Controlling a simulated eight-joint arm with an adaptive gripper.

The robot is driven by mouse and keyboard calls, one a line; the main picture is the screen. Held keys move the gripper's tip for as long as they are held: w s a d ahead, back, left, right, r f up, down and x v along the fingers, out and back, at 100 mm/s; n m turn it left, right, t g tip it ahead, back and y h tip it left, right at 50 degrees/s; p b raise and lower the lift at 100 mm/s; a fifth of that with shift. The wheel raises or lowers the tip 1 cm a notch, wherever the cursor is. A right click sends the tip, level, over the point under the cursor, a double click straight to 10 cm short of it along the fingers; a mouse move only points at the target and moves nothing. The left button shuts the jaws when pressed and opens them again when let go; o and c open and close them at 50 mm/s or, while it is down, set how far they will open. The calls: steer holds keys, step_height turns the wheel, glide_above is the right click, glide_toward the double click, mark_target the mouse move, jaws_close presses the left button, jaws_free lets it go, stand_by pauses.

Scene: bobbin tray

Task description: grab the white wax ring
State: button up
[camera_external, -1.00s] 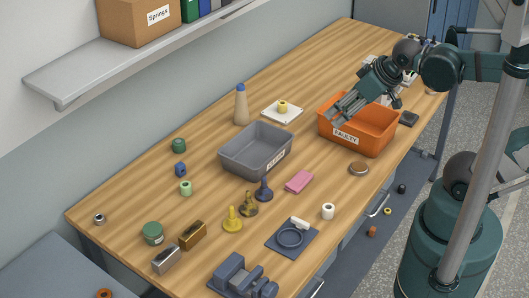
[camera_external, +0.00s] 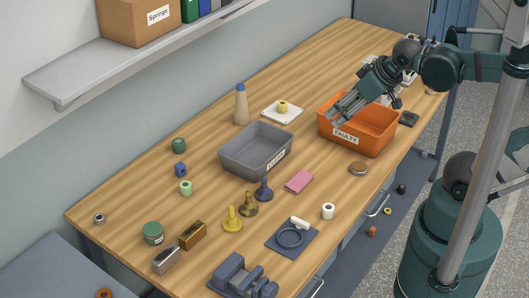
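A small white ring-like cylinder (camera_external: 328,211) with a dark hole in its top stands upright on the wooden bench, near the front edge. It is the only white ring-shaped thing I can make out; I cannot tell its material. My gripper (camera_external: 336,117) is far behind it, above the left part of the orange bin labelled FAULTY (camera_external: 375,146). Its two fingers point down and left with a gap between them, and nothing shows between them.
A dark mat (camera_external: 279,243) with a dark ring and a white piece lies left of the white cylinder. A pink block (camera_external: 299,181), a round tin (camera_external: 359,168) and a grey bin (camera_external: 236,164) stand farther back. Dark, brass and yellow spindles stand to the left.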

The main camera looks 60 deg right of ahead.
steer(key=shift+o, duration=0.5)
steer(key=m+g+b, duration=0.5)
steer(key=m+g, duration=0.2)
steer(key=m, duration=1.2)
glide_above(328, 211)
steer(key=d, duration=0.2)
step_height(328, 211, down, 24)
steer(key=shift+w+r, duration=0.2)
steer(key=shift+w, duration=0.2)
steer(key=shift+a, duration=0.1)
steer(key=shift+f, duration=0.1)
steer(key=shift+f+b, duration=0.45)
steer(key=shift+f, duration=0.75)
